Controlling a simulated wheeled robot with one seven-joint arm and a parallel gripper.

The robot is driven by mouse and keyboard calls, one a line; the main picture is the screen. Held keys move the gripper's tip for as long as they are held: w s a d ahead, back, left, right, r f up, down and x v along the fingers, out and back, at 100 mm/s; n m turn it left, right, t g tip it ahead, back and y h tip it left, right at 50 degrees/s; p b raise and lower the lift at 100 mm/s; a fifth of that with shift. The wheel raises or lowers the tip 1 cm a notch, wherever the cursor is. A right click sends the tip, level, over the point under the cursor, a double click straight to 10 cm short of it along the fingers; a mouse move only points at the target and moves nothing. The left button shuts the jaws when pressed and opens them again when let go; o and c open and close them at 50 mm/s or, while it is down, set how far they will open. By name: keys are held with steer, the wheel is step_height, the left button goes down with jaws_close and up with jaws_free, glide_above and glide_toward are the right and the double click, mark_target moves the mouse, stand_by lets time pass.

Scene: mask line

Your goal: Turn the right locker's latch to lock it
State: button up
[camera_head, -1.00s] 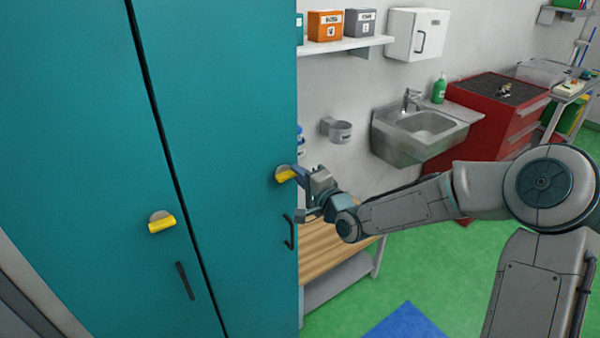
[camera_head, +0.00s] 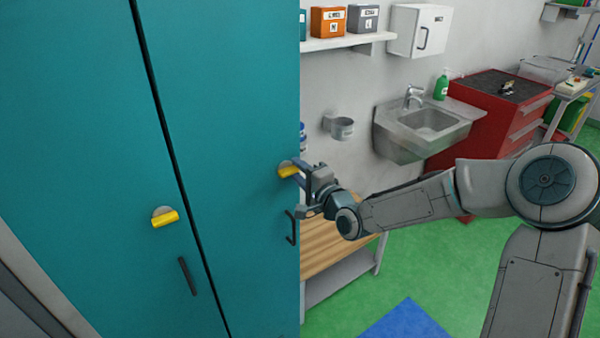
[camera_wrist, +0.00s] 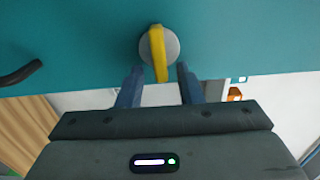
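The right locker door (camera_head: 235,150) is teal and closed. Its latch is a yellow handle (camera_head: 289,171) on a grey round disc, near the door's right edge. In the wrist view the yellow handle (camera_wrist: 158,52) runs nearly straight down the picture across the disc (camera_wrist: 173,48). My gripper (camera_head: 302,180) is at this latch. In the wrist view its two blue fingers (camera_wrist: 160,68) are open, one on each side of the handle's lower end, with gaps on both sides. I cannot tell how deep the handle sits between them.
The left locker door (camera_head: 80,130) has a similar yellow latch (camera_head: 165,217) and a dark pull (camera_head: 187,276). The right door's dark pull (camera_head: 291,228) is below my gripper. A wooden bench (camera_head: 335,245), a sink (camera_head: 425,125) and a red cabinet (camera_head: 490,110) stand to the right.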

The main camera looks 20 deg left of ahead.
steer(key=shift+w+d, duration=0.1)
steer(key=b+v, duration=0.1)
steer(key=v, duration=1.2)
steer(key=shift+s+d, duration=0.2)
steer(key=shift+s, duration=0.1)
